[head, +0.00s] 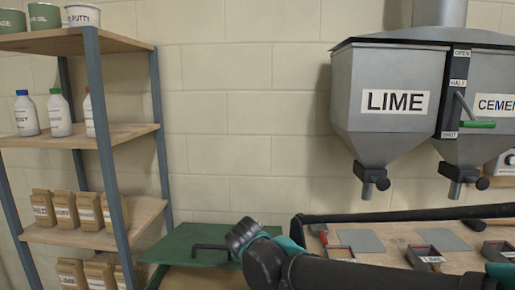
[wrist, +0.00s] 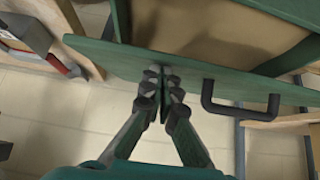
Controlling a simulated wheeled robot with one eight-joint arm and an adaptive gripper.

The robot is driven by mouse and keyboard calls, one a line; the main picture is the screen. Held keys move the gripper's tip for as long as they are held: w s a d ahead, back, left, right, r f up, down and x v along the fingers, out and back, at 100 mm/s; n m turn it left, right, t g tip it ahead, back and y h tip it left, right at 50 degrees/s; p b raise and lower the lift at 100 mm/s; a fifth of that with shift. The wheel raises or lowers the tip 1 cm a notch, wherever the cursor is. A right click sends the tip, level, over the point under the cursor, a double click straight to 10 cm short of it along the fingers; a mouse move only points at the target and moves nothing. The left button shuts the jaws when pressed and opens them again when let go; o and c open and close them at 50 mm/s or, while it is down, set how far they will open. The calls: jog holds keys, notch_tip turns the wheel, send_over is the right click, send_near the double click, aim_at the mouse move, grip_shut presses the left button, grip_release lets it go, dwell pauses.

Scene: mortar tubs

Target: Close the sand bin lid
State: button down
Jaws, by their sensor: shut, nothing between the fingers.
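The green lid (head: 185,246) with a black bar handle (head: 208,247) is at the bottom centre-left of the head view, above a tan box part. In the wrist view the lid (wrist: 195,82) runs across the picture as a tilted panel, its handle (wrist: 240,103) to the right. Beyond it the tan inside of the sand bin (wrist: 215,32) shows between green edges, so the lid looks raised. My gripper (wrist: 160,78) is shut and empty, its fingertips at the lid left of the handle; I cannot tell whether they touch it. The lid's hinge is hidden.
A shelf rack (head: 105,150) with bottles and paper bags stands left of the lid. A bench (head: 385,240) with trays and tools is at the right, partly behind my arm. Grey LIME and CEMENT hoppers (head: 390,100) hang above it. The wall between rack and hoppers is bare.

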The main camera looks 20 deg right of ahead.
notch_tip(320, 180, down, 8)
jog(key=s, duration=0.2)
jog(key=shift+a+r, duration=0.2)
jog(key=shift+a, duration=0.15)
jog(key=shift+f, duration=0.1)
jog(key=shift+w, duration=0.15)
dwell(0.6)
